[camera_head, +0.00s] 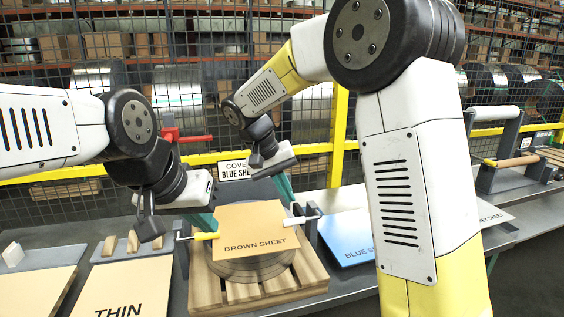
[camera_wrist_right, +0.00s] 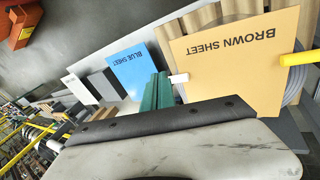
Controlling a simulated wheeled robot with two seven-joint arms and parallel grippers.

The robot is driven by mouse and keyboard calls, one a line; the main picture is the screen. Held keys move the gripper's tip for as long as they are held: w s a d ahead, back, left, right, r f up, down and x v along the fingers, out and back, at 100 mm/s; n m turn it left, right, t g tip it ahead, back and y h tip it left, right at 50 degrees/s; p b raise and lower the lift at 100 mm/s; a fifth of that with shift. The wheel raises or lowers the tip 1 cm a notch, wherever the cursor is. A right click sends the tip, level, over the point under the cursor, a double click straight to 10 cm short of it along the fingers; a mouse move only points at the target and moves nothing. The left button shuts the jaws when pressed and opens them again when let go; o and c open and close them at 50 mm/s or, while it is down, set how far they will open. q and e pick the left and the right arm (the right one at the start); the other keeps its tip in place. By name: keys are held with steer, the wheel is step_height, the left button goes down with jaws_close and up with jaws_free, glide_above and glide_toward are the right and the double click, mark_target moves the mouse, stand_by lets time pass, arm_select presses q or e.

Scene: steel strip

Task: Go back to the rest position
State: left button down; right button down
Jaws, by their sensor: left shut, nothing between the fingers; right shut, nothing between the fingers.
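My left gripper (camera_head: 206,223) has teal fingers. It is shut and empty beside the upper left edge of the brown sheet. My right gripper (camera_head: 285,188) is shut and empty above and behind the sheet's right edge. Its closed teal fingers also show in the right wrist view (camera_wrist_right: 156,92). The brown sheet (camera_head: 252,228), lettered BROWN SHEET, lies over the coil (camera_head: 250,270) on a wooden pallet (camera_head: 215,294). It also shows in the right wrist view (camera_wrist_right: 235,70).
A yellow-tipped roller (camera_head: 204,236) and a white-tipped roller (camera_head: 302,220) flank the brown sheet. A blue sheet (camera_head: 345,240) lies to the right. A THIN sheet (camera_head: 125,290) lies front left. A yellow-railed mesh fence (camera_head: 337,135) stands behind.

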steer(key=s+d+r+t+y, duration=0.2)
steer(key=s+d+y, duration=0.1)
steer(key=s+d, duration=0.4)
steer(key=s+d+r+t+y, duration=0.2)
steer(key=s+d, duration=0.5)
steer(key=s, duration=0.6)
steer(key=shift+s+r+m+y, duration=0.15)
steer(key=shift+r+m+y, duration=0.3)
steer(key=shift+y, duration=0.35)
stand_by(2.0)
